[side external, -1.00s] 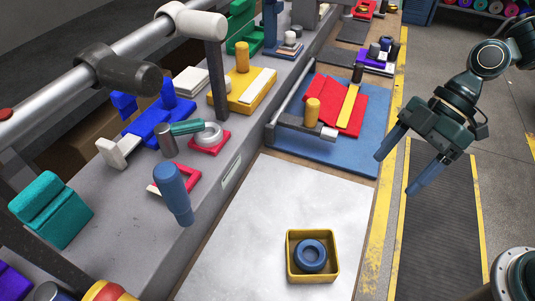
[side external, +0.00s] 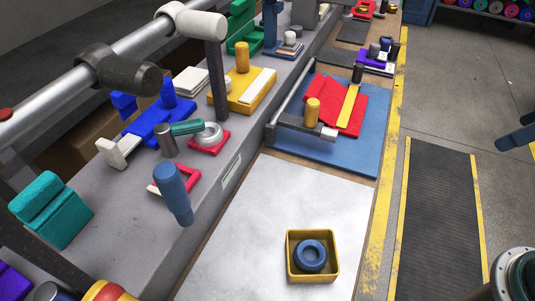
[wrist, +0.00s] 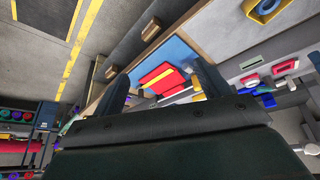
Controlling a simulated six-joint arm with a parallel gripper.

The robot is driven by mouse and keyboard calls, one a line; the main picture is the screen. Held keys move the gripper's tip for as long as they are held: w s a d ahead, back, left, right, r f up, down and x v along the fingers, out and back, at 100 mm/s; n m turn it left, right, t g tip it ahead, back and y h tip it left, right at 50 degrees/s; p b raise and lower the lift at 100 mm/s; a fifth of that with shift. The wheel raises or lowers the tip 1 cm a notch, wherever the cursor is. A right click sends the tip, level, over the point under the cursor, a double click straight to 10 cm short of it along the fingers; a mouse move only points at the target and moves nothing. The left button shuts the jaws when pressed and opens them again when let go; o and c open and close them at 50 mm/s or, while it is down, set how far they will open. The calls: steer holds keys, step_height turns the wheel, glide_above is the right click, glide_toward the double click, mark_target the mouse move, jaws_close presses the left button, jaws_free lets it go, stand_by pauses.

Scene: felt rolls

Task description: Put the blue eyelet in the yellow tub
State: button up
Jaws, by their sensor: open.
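The blue eyelet (side external: 311,256) is a thick ring with a dark hole. It lies inside the square yellow tub (side external: 334,262), which stands on a white sheet in the side view. In the wrist view the yellow tub (wrist: 249,8) is cut by the top edge, with part of the blue eyelet (wrist: 267,5) showing in it. My gripper (side external: 515,138) is at the right edge of the side view, well away from the tub, with only its blue fingers in sight. In the wrist view my gripper (wrist: 160,82) has its two fingers apart with nothing between them.
The white sheet (side external: 250,220) around the tub is clear. A blue mat (side external: 368,145) behind it holds red felt (side external: 325,98) and a yellow cylinder (side external: 312,112). A grey bench (side external: 120,205) with several tools runs along the left. The floor at right is open.

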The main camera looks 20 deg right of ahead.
steer(key=shift+s+d+r+m+t+h, duration=0.15)
steer(key=shift+s+d+r+m, duration=0.1)
steer(key=shift+s+d+m, duration=0.25)
steer(key=shift+s+d+r+m+t+h, duration=0.15)
steer(key=shift+s+d+r+m, duration=0.15)
steer(key=shift+s+m, duration=0.25)
steer(key=shift+w, duration=0.1)
stand_by(0.9)
